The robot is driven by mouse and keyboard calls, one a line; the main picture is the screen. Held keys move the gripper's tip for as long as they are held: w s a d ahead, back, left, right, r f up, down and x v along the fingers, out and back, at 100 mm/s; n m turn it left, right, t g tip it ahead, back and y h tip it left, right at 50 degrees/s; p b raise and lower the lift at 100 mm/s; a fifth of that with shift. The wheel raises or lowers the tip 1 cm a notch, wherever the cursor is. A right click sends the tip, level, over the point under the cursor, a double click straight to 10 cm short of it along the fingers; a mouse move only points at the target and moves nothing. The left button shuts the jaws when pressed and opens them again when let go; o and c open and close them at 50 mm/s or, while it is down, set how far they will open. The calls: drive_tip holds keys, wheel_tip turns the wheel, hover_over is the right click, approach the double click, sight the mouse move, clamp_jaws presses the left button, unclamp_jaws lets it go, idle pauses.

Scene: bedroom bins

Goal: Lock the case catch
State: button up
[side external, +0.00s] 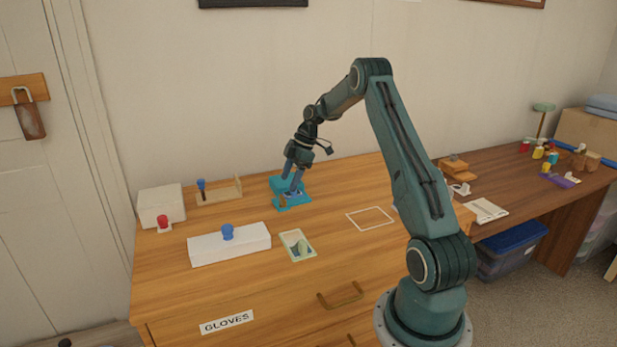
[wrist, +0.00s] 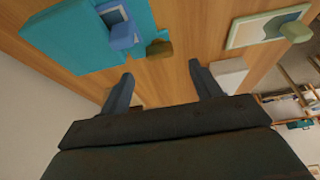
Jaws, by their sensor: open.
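The teal case (side external: 279,185) sits on the wooden desk near the wall; it also shows at the upper left of the wrist view (wrist: 68,32). A blue piece (wrist: 121,36) at its edge looks like the catch. A small brown block (wrist: 158,48) is beside the blue piece. My gripper (side external: 290,183) is over the case, pointing down, and partly hides it. In the wrist view my gripper (wrist: 161,68) is open, with no object between its fingers. The blue piece and brown block appear beyond the fingertips. I cannot tell whether the catch is locked.
A white box with a blue knob (side external: 228,246) and a framed card (side external: 297,245) are at the front. A wooden holder (side external: 219,191) and a white box with a red knob (side external: 161,206) stand left. Bare desk lies around a white square outline (side external: 370,218).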

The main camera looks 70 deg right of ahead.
sight(283, 197)
drive_tip(key=shift+x, duration=3.05)
drive_tip(key=shift+s, duration=0.1)
drive_tip(key=c, duration=1)
